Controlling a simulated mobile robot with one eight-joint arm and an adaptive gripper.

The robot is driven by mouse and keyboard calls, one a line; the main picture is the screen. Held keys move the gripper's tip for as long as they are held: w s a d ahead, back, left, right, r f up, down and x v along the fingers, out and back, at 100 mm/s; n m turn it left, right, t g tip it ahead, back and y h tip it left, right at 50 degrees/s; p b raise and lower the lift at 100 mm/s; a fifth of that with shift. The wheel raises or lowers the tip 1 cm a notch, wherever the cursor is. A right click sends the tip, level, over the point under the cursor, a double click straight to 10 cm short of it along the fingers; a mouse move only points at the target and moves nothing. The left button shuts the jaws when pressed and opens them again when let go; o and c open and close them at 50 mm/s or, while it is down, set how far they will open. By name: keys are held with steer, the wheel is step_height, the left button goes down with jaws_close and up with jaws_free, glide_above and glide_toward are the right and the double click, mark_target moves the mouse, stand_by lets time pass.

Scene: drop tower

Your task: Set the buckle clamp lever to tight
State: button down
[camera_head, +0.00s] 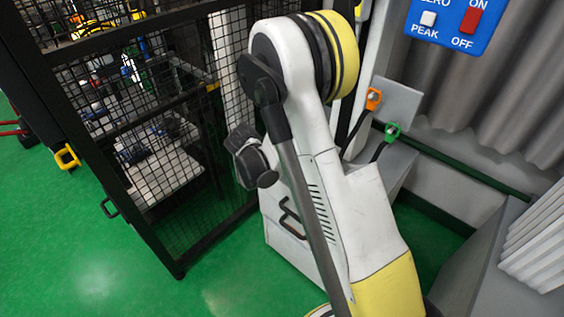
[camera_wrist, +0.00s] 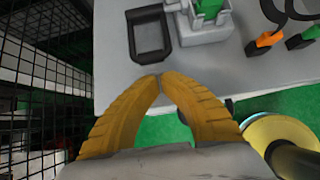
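In the wrist view, a black U-shaped loop (camera_wrist: 135,50) lies on a grey surface, beside a light grey block (camera_wrist: 203,32) that holds a green piece (camera_wrist: 209,8). These look like the buckle clamp and its lever, cut off by the top edge. My gripper (camera_wrist: 160,78) has two yellow curved fingers whose tips meet just below the loop in the picture, with nothing seen between them. I cannot tell whether the tips touch the loop. In the head view, my own arm hides the gripper and the clamp.
An orange-ended lever (camera_wrist: 266,39) and a green-ended lever (camera_wrist: 302,39) are right of the block; the head view shows an orange one (camera_head: 373,98) and a green one (camera_head: 392,131). A black mesh cage (camera_head: 140,120) stands left. A blue panel (camera_head: 455,22) hangs upper right. Green floor (camera_head: 80,250) is clear lower left.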

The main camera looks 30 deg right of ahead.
mark_target(291, 167)
steer(key=b+x, duration=0.1)
steer(key=x, duration=0.4)
steer(key=shift+b, duration=0.35)
